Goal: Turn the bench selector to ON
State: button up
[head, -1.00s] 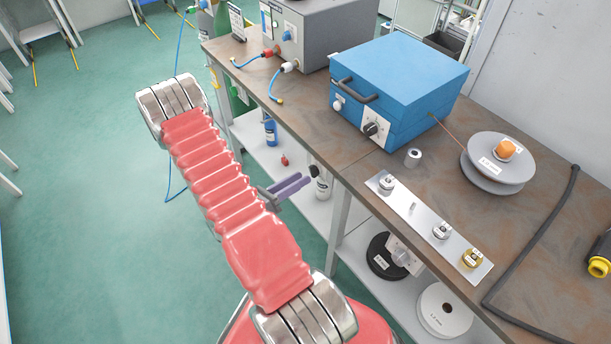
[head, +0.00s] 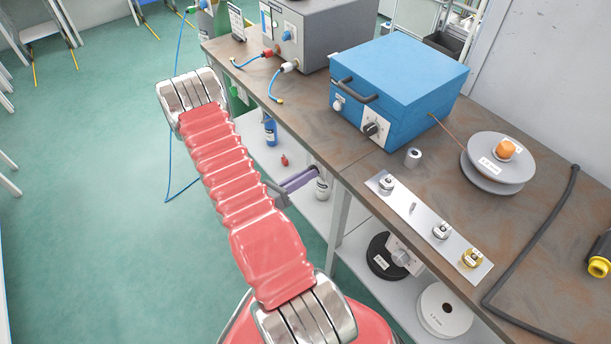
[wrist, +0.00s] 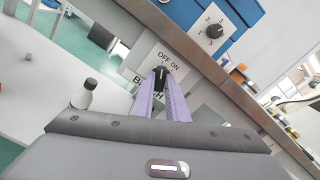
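The bench selector (wrist: 160,76) is a black knob on a pale plate (wrist: 143,62) marked OFF, ON and BENCH. In the wrist view, the plate is tilted and my fingers hide part of its lettering. A light pointer line on the knob runs roughly upright in the picture; I cannot tell which mark it meets. My gripper (wrist: 160,92) has two purple fingers, apart, with the knob showing between their tips. Contact with the knob is not clear. In the head view, my gripper (head: 312,172) is at the bench's front side, and the selector cannot be made out there.
Above is the bench top (head: 310,128) with a blue box (head: 400,75) bearing another black knob (head: 371,129). A white bottle with a dark cap (wrist: 84,95) stands left of my fingers. A lower shelf (head: 300,205) holds spools. Open floor lies left.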

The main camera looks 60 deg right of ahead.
grip_shut()
jog(key=shift+w+m, duration=0.1)
jog(key=shift+m, duration=0.2)
jog(key=m, duration=1.1)
jog(key=shift+f, duration=0.1)
dwell(0.4)
jog(key=o, duration=0.6)
grip_release()
jog(key=shift+c, duration=0.2)
